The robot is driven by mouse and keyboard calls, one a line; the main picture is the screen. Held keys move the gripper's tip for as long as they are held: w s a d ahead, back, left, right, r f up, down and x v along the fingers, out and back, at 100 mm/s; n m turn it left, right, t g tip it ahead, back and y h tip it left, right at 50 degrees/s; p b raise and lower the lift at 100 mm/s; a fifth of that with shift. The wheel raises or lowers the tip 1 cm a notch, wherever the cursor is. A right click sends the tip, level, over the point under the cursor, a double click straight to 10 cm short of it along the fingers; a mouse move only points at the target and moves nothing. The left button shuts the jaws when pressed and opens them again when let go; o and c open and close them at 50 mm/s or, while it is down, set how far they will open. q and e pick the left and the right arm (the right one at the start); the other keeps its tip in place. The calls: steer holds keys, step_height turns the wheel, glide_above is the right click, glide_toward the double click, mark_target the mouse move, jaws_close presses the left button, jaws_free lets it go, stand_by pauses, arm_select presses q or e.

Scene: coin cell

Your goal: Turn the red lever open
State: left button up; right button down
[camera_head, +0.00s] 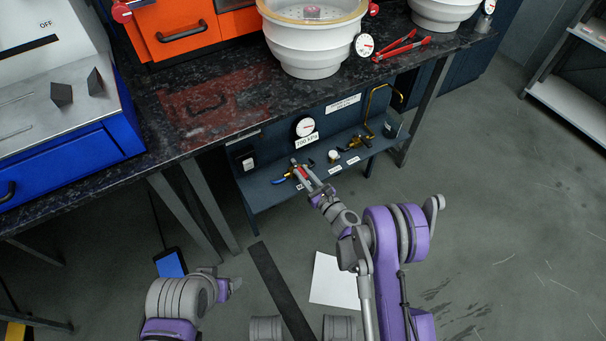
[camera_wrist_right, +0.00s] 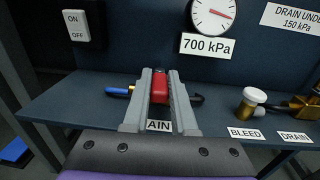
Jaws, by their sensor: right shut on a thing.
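The red lever (camera_wrist_right: 160,88) sits between the two grey fingers of my right gripper (camera_wrist_right: 160,74) in the right wrist view. The fingers are shut on it, one on each side. In the head view the right gripper (camera_head: 300,167) reaches onto the low blue shelf, and the red lever (camera_head: 301,174) shows small between its fingers. A blue handle end (camera_wrist_right: 119,91) sticks out to the left of the fingers. A partly hidden label reading "AIN" (camera_wrist_right: 159,125) lies below the lever. My left gripper (camera_head: 234,284) is low in the head view, away from the shelf; its jaws are unclear.
A gauge (camera_wrist_right: 213,16) above a "700 kPa" label and an ON/OFF switch (camera_wrist_right: 76,27) are on the panel behind. A brass valve with a pale cap (camera_wrist_right: 251,103) stands right of the gripper. The black countertop (camera_head: 240,99) overhangs the shelf (camera_head: 262,192).

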steer(key=n+g+y, duration=0.1)
steer(key=w+d+n+g+y+b, duration=0.1)
steer(key=shift+y+b, duration=0.3)
steer(key=shift+y, duration=0.1)
steer(key=shift+w+d+n+g+y+b, duration=0.2)
steer(key=shift+n+g+y+b, duration=0.1)
steer(key=shift+n+g+y, duration=0.6)
steer(key=g, duration=0.1)
steer(key=n+g+y, duration=0.1)
steer(key=w+n+g+y, duration=0.1)
steer(key=shift+d+g, duration=0.25)
steer(key=shift+g, duration=0.05)
steer(key=shift+w+d+n+g+y, duration=0.1)
steer(key=shift+w+n+g+y, duration=0.15)
steer(key=shift+n+g, duration=0.5)
steer(key=shift+w+a+n+g+y, duration=0.1)
steer(key=shift+w+n+g+y, duration=0.1)
steer(key=shift+n+g, duration=0.5)
steer(key=shift+w+d+n+g+y, duration=0.2)
steer(key=shift+n+g, duration=0.25)
steer(key=shift+g, duration=0.6)
steer(key=shift+a, duration=0.15)
steer(key=c, duration=0.7)
jaws_free()
